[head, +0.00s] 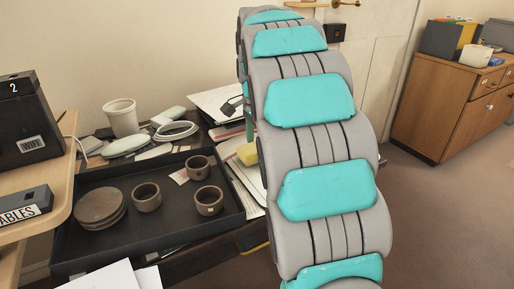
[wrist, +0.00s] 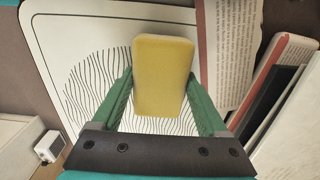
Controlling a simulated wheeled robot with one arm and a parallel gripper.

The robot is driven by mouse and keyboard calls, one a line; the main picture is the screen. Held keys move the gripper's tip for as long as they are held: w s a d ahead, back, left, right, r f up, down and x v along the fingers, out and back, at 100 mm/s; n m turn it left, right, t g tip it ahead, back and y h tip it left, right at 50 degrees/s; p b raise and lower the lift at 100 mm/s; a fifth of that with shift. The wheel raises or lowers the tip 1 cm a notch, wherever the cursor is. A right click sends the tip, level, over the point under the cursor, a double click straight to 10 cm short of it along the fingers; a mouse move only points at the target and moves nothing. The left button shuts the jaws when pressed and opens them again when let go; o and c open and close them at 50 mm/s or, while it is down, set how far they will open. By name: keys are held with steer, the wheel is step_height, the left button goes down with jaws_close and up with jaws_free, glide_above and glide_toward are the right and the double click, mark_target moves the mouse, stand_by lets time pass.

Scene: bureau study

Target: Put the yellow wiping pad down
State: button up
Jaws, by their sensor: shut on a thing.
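The yellow wiping pad (wrist: 164,78) is held between the green fingers of my gripper (wrist: 160,84) in the wrist view. Below it lies a white sheet or board (wrist: 75,38) with a dark border line and wavy black lines, partly covered by the pad and fingers. In the head view the pad (head: 248,153) shows at the left edge of my arm, over the papers on the desk; my arm hides part of it. I cannot tell whether the pad touches the surface below.
A black tray (head: 75,246) with brown cups and stacked plates stands left of my arm. In the wrist view, a printed sheet (wrist: 228,50) and stacked books or folders (wrist: 272,95) lie to the right.

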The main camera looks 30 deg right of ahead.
steer(key=shift+f, duration=0.2)
